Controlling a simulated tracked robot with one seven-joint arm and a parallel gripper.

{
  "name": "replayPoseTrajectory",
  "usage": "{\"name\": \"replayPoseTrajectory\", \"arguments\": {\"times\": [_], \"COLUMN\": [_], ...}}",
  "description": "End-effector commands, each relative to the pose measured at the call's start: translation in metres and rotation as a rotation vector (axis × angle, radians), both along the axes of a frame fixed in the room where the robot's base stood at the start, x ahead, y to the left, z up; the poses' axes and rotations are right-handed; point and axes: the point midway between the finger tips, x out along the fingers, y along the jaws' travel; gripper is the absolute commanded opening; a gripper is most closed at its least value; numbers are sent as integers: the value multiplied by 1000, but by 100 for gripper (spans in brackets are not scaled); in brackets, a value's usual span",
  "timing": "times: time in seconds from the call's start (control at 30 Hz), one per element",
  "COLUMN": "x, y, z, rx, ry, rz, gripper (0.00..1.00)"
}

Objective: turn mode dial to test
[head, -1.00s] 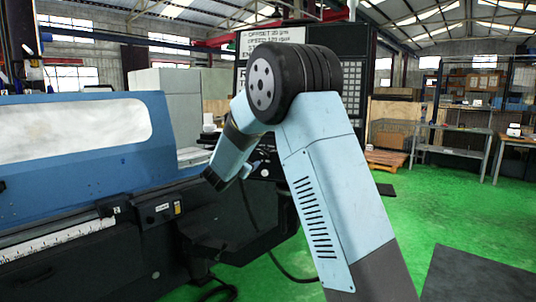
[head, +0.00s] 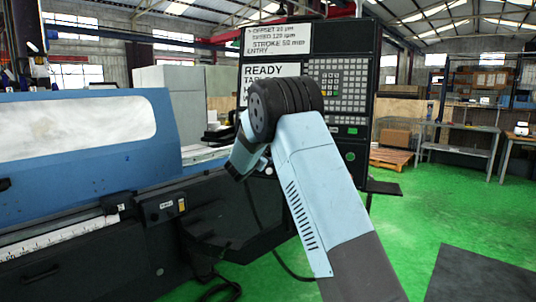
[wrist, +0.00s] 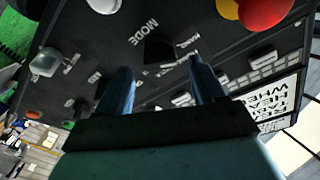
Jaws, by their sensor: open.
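In the wrist view the mode dial (wrist: 158,48) is a dark knob beside the white MODE lettering on the black control panel (wrist: 195,20). Small position labels sit near the dial, but I cannot read them surely or tell where its pointer stands. My gripper (wrist: 162,78) is open, its two blue fingers pointing at the panel. The dial shows in line with the gap between the fingertips, a little beyond them; no contact is visible. In the head view my own arm hides the dial and the fingers.
A red mushroom button (wrist: 266,12) and a clear round knob (wrist: 45,62) stand out from the panel near the dial. The tall control cabinet (head: 350,75) shows READY on its screen. The blue grinder cover (head: 90,135) is at left.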

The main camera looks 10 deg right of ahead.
Motion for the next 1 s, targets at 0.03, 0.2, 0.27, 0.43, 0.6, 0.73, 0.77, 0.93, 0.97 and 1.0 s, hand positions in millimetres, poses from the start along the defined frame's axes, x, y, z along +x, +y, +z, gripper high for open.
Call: {"name": "replayPoseTrajectory", "arguments": {"times": [0.03, 0.2, 0.27, 0.43, 0.6, 0.73, 0.77, 0.93, 0.97, 1.0], "x": [6, 18, 20, 22, 22, 22, 22, 22, 22, 22], "y": [-5, -14, -16, -17, -17, -16, -16, -16, -16, -16], "z": [0, 0, 0, 1, 0, 0, 0, 0, 0, 0], "rx": [1, 0, 0, 0, 0, 0, 0, 0, 0, 0], "ry": [-1, 0, 0, 0, 0, 0, 0, 0, 0, 0], "rz": [-1, 0, 0, 0, 0, 1, 1, 1, 1, 1], "gripper": [68, 68, 68, 68, 68, 55, 52, 36, 33, 29]}}
